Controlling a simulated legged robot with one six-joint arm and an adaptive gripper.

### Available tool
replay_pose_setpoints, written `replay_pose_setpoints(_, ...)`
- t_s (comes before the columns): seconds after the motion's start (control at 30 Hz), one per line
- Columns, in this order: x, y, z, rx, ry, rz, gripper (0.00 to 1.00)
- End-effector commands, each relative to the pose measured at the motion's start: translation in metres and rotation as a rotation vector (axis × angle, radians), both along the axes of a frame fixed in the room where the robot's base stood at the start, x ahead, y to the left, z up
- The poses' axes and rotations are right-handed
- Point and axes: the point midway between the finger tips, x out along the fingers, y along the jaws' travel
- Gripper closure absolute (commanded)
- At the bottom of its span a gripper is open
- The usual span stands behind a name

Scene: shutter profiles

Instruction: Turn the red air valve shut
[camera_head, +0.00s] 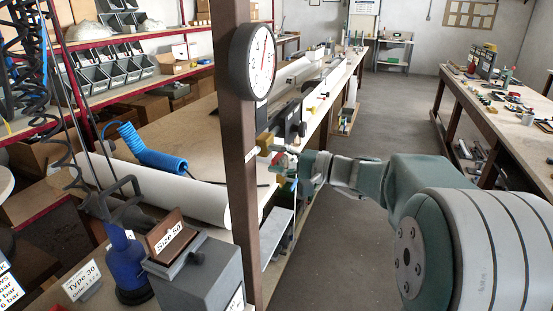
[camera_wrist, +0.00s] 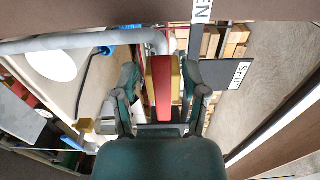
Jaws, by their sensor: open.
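A plate reading "SHUT" (camera_wrist: 238,75) lies to the right of the handle. A partly cut-off label ending in "EN" (camera_wrist: 202,10) is at the top.
The brown post (camera_head: 241,190) with a round gauge (camera_head: 253,62) stands close left of my gripper. A grey pipe (camera_wrist: 100,40) runs left of the handle. A blue coiled hose (camera_head: 150,155) lies on the bench. The aisle floor (camera_head: 385,110) is clear.

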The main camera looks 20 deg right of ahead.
Motion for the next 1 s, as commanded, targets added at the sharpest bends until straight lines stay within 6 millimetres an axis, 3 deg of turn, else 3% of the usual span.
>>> replay_pose_setpoints(0.2,0.0003,0.0005,0.0000,0.000,0.000,0.000,0.43)
replay_pose_setpoints(0.27,0.0003,0.0005,0.0000,0.000,0.000,0.000,0.65)
replay_pose_setpoints(0.33,0.0002,0.0005,0.0000,0.000,0.000,0.000,0.96)
replay_pose_setpoints(0.37,0.0002,0.0004,0.0000,0.000,0.000,0.000,1.00)
replay_pose_setpoints(1.0,0.0005,-0.0003,0.0058,0.080,0.115,-0.001,1.00)
